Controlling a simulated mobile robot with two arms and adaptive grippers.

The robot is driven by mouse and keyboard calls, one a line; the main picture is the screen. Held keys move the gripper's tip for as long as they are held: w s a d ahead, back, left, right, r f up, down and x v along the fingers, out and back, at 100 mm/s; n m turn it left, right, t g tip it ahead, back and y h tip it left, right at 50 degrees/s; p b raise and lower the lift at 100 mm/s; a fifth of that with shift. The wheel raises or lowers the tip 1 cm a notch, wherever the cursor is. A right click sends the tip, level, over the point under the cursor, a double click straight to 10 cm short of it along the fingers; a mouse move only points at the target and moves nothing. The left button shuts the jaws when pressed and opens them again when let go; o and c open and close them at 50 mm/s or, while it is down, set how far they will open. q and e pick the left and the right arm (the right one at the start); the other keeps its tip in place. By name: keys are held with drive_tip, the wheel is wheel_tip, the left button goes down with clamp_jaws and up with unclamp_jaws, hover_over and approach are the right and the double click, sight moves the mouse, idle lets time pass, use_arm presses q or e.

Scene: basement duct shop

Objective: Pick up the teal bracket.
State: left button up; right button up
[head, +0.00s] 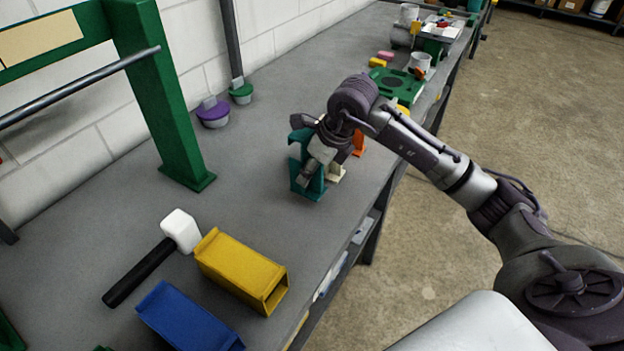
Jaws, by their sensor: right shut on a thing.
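The teal bracket (297,176) is on the grey workbench (258,218), near the middle of the head view. My right gripper (318,170) is over it, pointing down, and is shut on the teal bracket. The gripper and wrist hide part of the bracket. I cannot tell whether the bracket's lower edge touches the bench. My left gripper is not in view.
An orange piece (359,142) and a cream piece (335,174) stand close beside the gripper. A yellow duct piece (240,268), a blue one (188,318) and a mallet (180,231) lie nearer. A green frame (165,110) stands left.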

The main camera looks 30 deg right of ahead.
drive_tip(key=s+d+r+b, duration=0.3)
drive_tip(key=s+d+r, duration=0.4)
drive_tip(key=d, duration=0.1)
wheel_tip(320, 180, up, 11)
drive_tip(key=p, duration=0.8)
drive_tip(key=shift+s+d, duration=0.35)
drive_tip(key=shift+s, duration=0.05)
drive_tip(key=shift+f, duration=0.1)
idle(0.7)
